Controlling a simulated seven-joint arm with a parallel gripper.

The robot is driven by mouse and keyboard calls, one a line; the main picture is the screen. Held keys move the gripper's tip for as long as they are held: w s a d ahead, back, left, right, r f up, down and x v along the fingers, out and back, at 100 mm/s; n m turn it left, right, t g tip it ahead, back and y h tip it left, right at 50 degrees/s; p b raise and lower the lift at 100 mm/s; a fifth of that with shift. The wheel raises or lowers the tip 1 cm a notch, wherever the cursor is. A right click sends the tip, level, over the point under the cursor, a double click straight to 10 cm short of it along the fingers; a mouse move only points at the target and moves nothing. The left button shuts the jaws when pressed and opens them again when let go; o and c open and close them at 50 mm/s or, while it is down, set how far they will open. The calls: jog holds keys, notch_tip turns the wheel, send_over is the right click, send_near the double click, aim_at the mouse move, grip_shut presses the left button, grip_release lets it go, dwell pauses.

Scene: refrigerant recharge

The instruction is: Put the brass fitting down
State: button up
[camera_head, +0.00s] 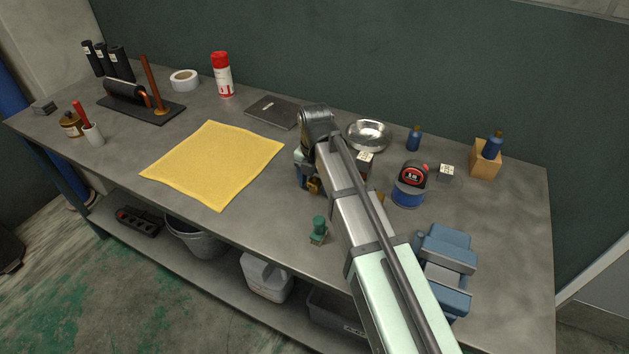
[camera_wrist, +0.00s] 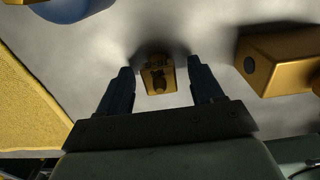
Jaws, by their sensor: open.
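The brass fitting (camera_wrist: 158,76) is a small gold block-like piece resting on the grey bench top. In the wrist view it lies between the two dark fingers of my gripper (camera_wrist: 158,70), with a visible gap on both sides. My gripper is open. In the head view my gripper (camera_head: 309,184) points down at the bench, just right of the yellow cloth (camera_head: 214,162). A bit of brass (camera_head: 314,187) shows beside it there, mostly hidden by the gripper and arm.
In the wrist view a gold block (camera_wrist: 290,62) lies to the right and a blue rounded object (camera_wrist: 78,8) at the top left.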

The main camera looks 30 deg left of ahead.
aim_at(314, 178)
jog(key=shift+r, duration=0.1)
notch_tip(314, 178, up, 12)
dwell(0.8)
jog(key=shift+a, duration=0.1)
dwell(0.3)
